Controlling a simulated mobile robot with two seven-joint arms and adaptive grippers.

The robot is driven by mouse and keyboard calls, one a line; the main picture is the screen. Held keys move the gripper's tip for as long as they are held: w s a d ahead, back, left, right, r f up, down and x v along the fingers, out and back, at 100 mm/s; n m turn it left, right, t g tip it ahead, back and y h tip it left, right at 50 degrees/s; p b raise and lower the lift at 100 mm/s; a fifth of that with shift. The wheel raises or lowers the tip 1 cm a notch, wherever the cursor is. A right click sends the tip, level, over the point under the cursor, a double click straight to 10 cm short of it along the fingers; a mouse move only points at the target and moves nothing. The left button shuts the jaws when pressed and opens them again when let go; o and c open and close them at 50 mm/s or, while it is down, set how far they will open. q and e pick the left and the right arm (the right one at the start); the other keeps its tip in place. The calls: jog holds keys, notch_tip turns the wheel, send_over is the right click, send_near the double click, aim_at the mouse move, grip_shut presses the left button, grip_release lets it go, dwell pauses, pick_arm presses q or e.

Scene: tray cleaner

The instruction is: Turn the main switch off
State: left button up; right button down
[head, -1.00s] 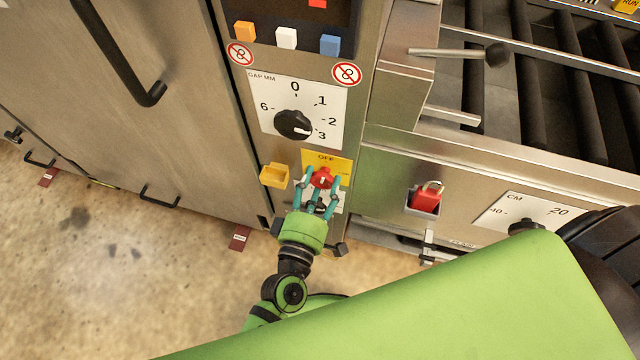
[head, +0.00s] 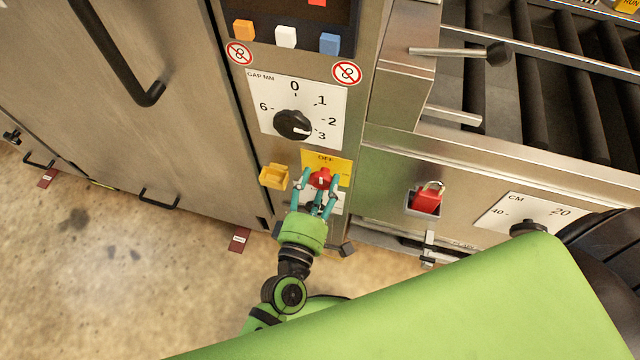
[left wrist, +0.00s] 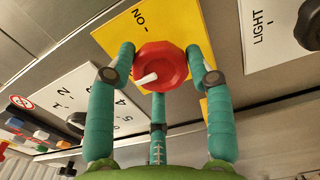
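The main switch is a red knob (head: 320,178) on a yellow plate (head: 341,165) with OFF lettering at its top edge. In the left wrist view the red knob (left wrist: 168,66) has a white pointer aimed left and slightly down, not at the ON mark, which is at the plate's upper left. My left gripper (head: 320,190) is around the knob. Its teal fingers stand on either side of the knob, with a third below it in the left wrist view; they look slightly apart from it, though contact is hard to judge. My right gripper is not in view.
A gap dial (head: 292,124) sits above the switch, and a small yellow box (head: 274,176) sticks out left of it. A red padlock (head: 426,199) hangs to the right. Coloured buttons (head: 286,38) are above the dial. Open floor (head: 120,240) lies at left.

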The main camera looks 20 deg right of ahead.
pick_arm(q)
jog(key=shift+o, duration=1)
jog(key=shift+w+a+r, duration=0.1)
jog(key=shift+w+a, duration=0.2)
jog(key=shift+s+d, duration=0.1)
jog(key=shift+s, duration=0.15)
jog(key=v, duration=1.1)
jog(key=shift+s+a, duration=0.2)
jog(key=shift+a, duration=0.15)
